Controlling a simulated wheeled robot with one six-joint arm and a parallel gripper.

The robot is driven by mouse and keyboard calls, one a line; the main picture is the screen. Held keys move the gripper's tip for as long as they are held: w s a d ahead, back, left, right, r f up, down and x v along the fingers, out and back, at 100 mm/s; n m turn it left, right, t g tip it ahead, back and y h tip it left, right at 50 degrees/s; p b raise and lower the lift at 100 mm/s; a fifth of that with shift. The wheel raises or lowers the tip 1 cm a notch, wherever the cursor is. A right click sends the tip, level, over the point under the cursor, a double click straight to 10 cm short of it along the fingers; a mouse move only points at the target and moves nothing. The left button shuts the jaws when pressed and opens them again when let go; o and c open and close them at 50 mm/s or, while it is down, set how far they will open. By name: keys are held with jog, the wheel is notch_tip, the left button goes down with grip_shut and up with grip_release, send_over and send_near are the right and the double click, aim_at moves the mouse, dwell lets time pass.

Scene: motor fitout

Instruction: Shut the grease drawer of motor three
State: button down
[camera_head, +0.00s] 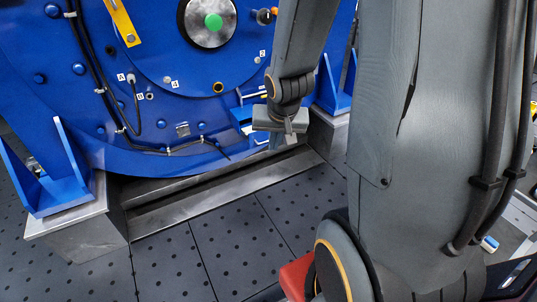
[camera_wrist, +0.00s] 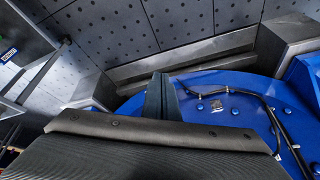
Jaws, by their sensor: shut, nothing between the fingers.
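The blue motor (camera_head: 130,85) fills the upper left of the head view, and its lower rim shows in the wrist view (camera_wrist: 255,85). At its lower right, a small blue tray-like part (camera_head: 241,115) stands out from the face beside my gripper. It looks like the grease drawer, but my gripper partly covers it, so I cannot tell how far out it is. My gripper (camera_head: 279,141) points down at the motor's lower right, with its fingers together and empty. In the wrist view the fingers (camera_wrist: 161,97) stand in front of the rim; contact is unclear.
Steel feet (camera_head: 75,225) and a steel base rail (camera_head: 215,185) carry the motor. Black cables (camera_head: 90,65) run down its face. The perforated dark floor (camera_head: 185,262) in front is clear. Grey equipment (camera_wrist: 20,55) stands at the left of the wrist view.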

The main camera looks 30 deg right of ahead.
jog(key=w+d+f+m+t+b, duration=0.3)
jog(key=w+d+f+b, duration=0.25)
jog(key=f, duration=0.25)
jog(key=w+d+f+m+t+b, duration=0.3)
jog(key=w+d+f+b, duration=0.1)
jog(key=w+f+b, duration=0.35)
jog(key=m+t+y+b, duration=0.2)
jog(key=m+t+b, duration=0.35)
jog(key=b, duration=1.35)
send_near(258, 133)
notch_tip(258, 133, down, 4)
jog(key=w+d, duration=0.2)
jog(key=shift+w+a+f+m, duration=0.15)
jog(key=shift+w+f+m, duration=0.1)
jog(key=shift+m, duration=0.1)
jog(key=w+p, duration=0.2)
jog(key=w, duration=0.3)
jog(key=w+p, duration=0.2)
jog(key=w, duration=0.4)
jog(key=shift+w+a, duration=0.2)
jog(key=shift+w, duration=0.05)
jog(key=shift+w+d+r, duration=0.1)
jog(key=shift+w+r, duration=0.05)
jog(key=shift+w, duration=0.15)
